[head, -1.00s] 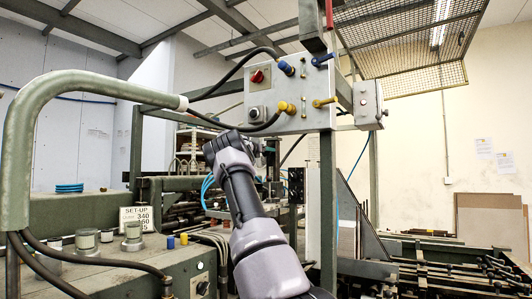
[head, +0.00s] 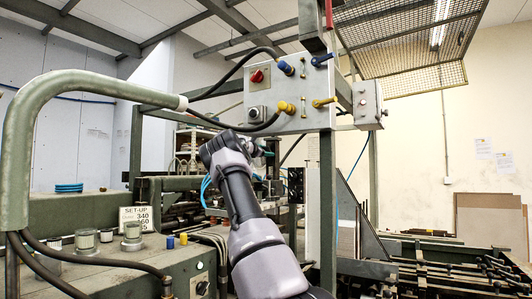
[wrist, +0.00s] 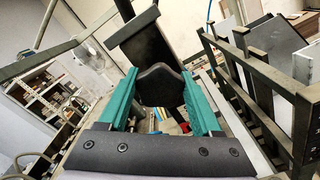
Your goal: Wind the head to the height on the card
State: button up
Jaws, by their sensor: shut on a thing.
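In the wrist view my gripper (wrist: 163,88) has its two teal fingers closed on a dark, rounded handle (wrist: 161,80). A dark block (wrist: 133,38) stands just beyond the handle. In the head view my arm reaches up in the middle, and its wrist hides most of the gripper and what it holds. The set-up card (head: 139,217) stands on the green machine at the left. It reads SET-UP with 340 on one line and a figure ending in 60 below; the rest is too small to read. I cannot tell the head's height from these frames.
A control panel (head: 288,96) with coloured knobs hangs above my arm. A thick green pipe (head: 22,150) arches at the left. A dark frame (wrist: 265,110) stands close on the right in the wrist view. Boards (head: 490,218) lean at the far right wall.

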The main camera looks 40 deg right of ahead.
jog(key=m, duration=0.6)
jog(key=shift+f, duration=0.15)
jog(key=shift+s, duration=0.1)
dwell(0.3)
jog(key=o, duration=1.4)
jog(key=v, duration=1)
jog(key=shift+s+a, duration=0.15)
jog(key=shift+a, duration=0.2)
